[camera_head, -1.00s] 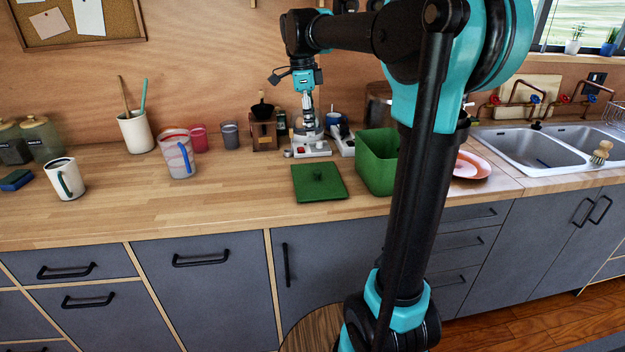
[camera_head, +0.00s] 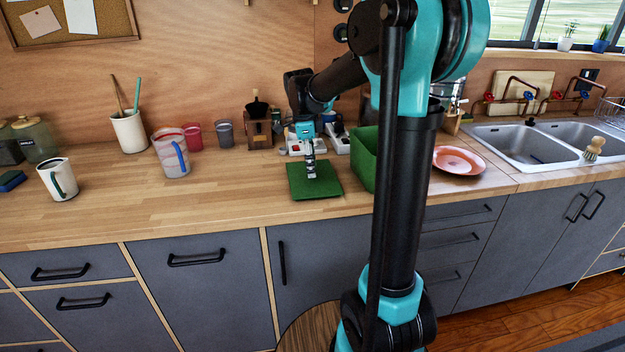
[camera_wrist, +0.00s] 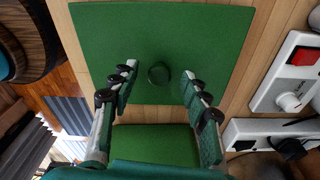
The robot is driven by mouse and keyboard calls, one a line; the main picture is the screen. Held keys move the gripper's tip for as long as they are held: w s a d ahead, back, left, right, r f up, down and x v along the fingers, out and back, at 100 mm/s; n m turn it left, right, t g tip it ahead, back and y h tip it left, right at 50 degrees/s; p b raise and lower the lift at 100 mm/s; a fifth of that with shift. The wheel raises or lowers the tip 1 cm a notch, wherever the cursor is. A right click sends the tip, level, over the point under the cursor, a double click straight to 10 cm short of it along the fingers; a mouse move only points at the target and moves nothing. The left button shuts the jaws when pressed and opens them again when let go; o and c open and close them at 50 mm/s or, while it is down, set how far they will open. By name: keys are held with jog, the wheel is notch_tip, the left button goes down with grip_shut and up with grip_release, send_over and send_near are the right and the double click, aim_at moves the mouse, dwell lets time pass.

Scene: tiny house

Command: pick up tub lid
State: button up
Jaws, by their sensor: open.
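The tub lid (camera_head: 325,187) is a flat green square lying on the wooden counter. In the wrist view the lid (camera_wrist: 205,35) shows a small round knob (camera_wrist: 159,73) at its middle. My gripper (camera_head: 311,172) is over the lid, pointing down, with its fingertips near the knob. In the wrist view my gripper (camera_wrist: 165,78) is open, one finger on each side of the knob and apart from it. The head view does not show the knob clearly, as the fingers cover it.
A green tub (camera_head: 364,160) stands just right of the lid, partly behind my arm. White power strips (camera_head: 300,146) lie behind the lid. A red plate (camera_head: 458,161) lies farther right. A measuring jug (camera_head: 170,155) stands left. The counter in between is clear.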

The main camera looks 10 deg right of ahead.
jog(key=shift+d+f, duration=0.1)
jog(key=shift+f, duration=0.55)
jog(key=shift+c, duration=0.4)
grip_shut()
jog(key=shift+r, duration=0.1)
